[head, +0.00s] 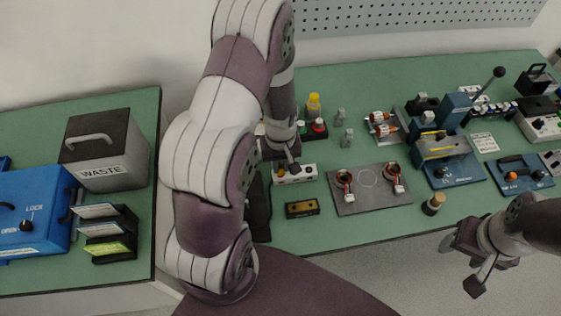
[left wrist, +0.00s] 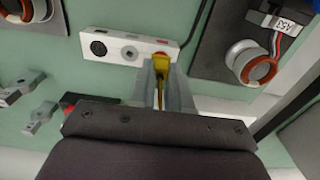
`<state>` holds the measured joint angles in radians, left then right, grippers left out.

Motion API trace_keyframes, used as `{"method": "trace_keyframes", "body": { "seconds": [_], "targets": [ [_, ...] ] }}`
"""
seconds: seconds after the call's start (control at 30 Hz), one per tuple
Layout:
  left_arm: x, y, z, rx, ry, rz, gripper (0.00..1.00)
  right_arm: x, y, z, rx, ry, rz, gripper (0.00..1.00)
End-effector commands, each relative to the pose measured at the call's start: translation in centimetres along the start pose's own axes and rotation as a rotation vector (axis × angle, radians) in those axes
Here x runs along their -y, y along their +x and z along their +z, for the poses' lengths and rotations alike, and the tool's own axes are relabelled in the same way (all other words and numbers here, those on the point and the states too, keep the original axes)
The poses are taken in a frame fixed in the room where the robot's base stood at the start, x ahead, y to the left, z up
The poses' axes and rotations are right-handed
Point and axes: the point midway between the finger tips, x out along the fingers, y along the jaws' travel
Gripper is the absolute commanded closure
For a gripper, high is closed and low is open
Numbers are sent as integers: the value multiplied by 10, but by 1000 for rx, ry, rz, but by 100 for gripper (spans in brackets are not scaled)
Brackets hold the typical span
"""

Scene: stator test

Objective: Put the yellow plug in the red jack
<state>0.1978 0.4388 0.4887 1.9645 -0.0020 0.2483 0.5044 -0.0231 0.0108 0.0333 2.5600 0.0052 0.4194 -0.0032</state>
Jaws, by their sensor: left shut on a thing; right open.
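The white jack box (head: 294,174) lies on the green table below my left gripper. In the left wrist view it (left wrist: 113,43) shows a black round socket (left wrist: 98,48), a grey round one (left wrist: 131,53) and the red jack (left wrist: 161,56) at its right end. My left gripper (left wrist: 160,84) is shut on the yellow plug (left wrist: 161,70), whose front end overlaps the red jack. I cannot tell whether the plug's tip is inside the jack. My right gripper (head: 470,264) is open and empty, off the table's front edge.
A grey mat (head: 372,203) with two copper-wound stators lies right of the box. A black and yellow block (head: 301,208) lies in front. A blue press device (head: 455,165) is further right.

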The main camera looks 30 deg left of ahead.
Motion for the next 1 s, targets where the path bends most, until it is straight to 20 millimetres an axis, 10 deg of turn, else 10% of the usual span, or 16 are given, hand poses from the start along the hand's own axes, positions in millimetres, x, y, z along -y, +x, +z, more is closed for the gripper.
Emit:
{"method": "trace_keyframes", "body": {
  "seconds": [0.8, 0.83, 0.9, 1.0],
  "targets": [
    [0, 10, 0, 0, 0, 0, 100, 0, 2, 0, 0, 0, 0, 43],
    [0, 10, 0, 0, 0, 0, 72, 0, 2, 0, 0, 0, 0, 43],
    [0, 10, 0, 0, 0, 0, 52, 0, 2, 0, 0, 0, 0, 43],
    [0, 10, 0, 0, 0, 0, 52, 0, 2, 0, 0, 0, 0, 43]
  ]
}}
